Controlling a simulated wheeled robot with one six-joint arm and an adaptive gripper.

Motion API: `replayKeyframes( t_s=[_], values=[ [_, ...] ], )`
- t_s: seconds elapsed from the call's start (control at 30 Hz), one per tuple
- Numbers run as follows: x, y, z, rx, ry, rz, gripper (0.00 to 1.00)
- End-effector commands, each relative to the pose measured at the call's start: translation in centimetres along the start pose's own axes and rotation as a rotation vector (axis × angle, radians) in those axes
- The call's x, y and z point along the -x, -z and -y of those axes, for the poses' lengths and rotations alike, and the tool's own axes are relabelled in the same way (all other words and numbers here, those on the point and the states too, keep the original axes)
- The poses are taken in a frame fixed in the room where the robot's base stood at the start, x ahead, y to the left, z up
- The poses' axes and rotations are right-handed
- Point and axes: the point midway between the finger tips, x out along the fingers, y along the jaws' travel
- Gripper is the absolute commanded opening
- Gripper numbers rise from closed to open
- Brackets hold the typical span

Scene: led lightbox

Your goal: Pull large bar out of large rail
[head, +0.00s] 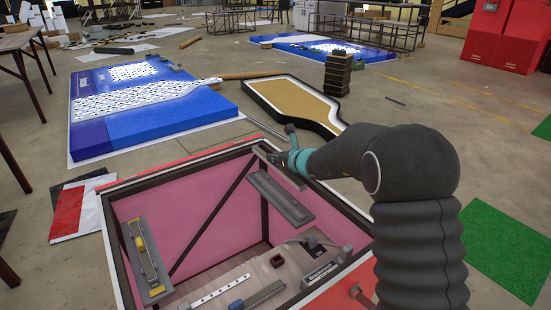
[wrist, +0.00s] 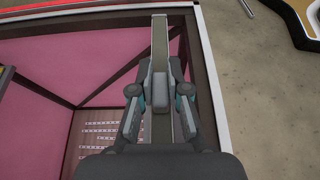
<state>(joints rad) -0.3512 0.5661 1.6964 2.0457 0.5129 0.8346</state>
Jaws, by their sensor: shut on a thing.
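My gripper (head: 291,160) is at the far right rim of the open box frame, and it also shows in the wrist view (wrist: 160,88). Its fingers are closed on a long narrow grey bar (wrist: 159,35), seen in the head view (head: 264,155) as the large bar. The bar runs lengthwise between the fingers, along the dark frame edge. A grey rail (head: 279,198) with a dark groove lies below it inside the box. In the head view the bar looks apart from this rail. Whether the bar touches the frame cannot be told.
The box has pink walls and a dark frame (head: 218,213). At left inside is a grey rail with a yellow part (head: 148,255). A panel with small fittings (head: 262,275) is at the bottom. A blue lightbox (head: 140,105) and a tan tray (head: 290,100) lie beyond.

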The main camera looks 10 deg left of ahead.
Motion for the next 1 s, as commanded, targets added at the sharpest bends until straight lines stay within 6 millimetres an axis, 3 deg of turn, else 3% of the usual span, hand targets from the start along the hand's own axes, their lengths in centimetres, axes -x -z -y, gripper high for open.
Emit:
replayKeyframes(
  t_s=[1.0],
  values=[
    [0.7,-1.8,0.0,0.0,0.0,0.002,0.0]
  ],
)
